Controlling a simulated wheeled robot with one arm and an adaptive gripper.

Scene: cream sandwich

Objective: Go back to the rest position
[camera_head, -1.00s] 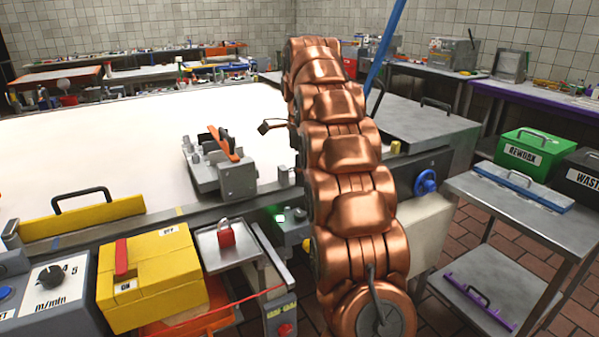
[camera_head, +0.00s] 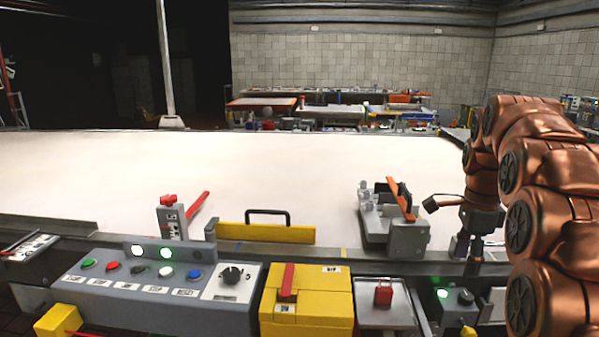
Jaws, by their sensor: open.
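My copper arm stands at the right of the view, folded over so that its end hangs down. My gripper (camera_head: 467,252) points downward at the front edge of the large white table (camera_head: 270,165). Its dark fingers are apart and nothing shows between them. A metal fixture with an orange handle (camera_head: 402,200) stands just left of it. The fingertips are small and partly lost against the dark edge behind them.
A grey control panel (camera_head: 150,290) with several buttons and a knob lies in front. Beside it are a yellow box (camera_head: 307,300) and a tray (camera_head: 385,313) with a red padlock (camera_head: 383,294). A yellow guard with a handle (camera_head: 265,233) stands on the table edge.

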